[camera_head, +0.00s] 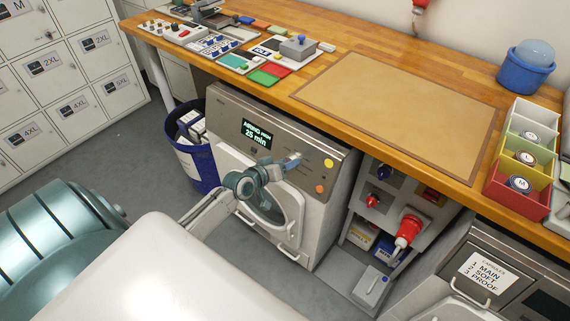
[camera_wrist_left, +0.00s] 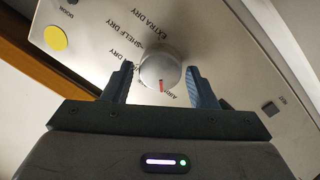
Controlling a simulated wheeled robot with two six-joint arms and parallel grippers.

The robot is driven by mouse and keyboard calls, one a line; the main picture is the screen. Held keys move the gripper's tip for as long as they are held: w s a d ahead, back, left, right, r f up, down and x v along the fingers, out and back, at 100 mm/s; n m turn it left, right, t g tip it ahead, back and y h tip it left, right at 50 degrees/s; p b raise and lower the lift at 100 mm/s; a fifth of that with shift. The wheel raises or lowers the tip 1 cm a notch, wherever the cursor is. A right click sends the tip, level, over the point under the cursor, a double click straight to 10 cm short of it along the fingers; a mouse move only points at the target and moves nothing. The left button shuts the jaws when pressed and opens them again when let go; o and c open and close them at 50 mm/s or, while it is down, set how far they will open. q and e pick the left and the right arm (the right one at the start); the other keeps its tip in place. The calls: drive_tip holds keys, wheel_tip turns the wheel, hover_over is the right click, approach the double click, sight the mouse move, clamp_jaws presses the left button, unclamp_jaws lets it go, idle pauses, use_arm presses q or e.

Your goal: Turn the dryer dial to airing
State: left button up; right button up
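The dryer (camera_head: 285,108) stands under the wooden counter. Its display (camera_head: 256,134) appears to read AIRING and 25 min. My left gripper (camera_head: 290,162) is at the right part of its control panel and covers the dial in the head view. In the left wrist view the round grey dial (camera_wrist_left: 160,66) sits between the fingers of my left gripper (camera_wrist_left: 160,84). The fingers are open, with a visible gap on each side of the dial. The dial's red mark points toward the partly hidden label beginning AIR. My right gripper is not in view.
An orange button (camera_head: 328,163) and a yellow button (camera_head: 320,189) are beside the dial. The dryer's round door (camera_head: 290,228) is below. A blue bin (camera_head: 197,165) stands left of the dryer. A red plug-like part (camera_head: 410,226) projects at the right.

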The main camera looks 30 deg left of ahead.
use_arm(q)
drive_tip(key=shift+o, duration=0.6)
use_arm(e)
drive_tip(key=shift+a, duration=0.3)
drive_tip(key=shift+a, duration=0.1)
use_arm(q)
drive_tip(key=p+v, duration=0.2)
drive_tip(key=v, duration=0.8)
drive_tip(key=shift+s, duration=0.4)
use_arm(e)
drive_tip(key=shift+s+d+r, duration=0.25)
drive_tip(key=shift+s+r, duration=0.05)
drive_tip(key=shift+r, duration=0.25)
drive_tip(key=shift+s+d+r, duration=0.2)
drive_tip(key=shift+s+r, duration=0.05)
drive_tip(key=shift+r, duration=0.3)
use_arm(q)
drive_tip(key=shift+a, duration=0.1)
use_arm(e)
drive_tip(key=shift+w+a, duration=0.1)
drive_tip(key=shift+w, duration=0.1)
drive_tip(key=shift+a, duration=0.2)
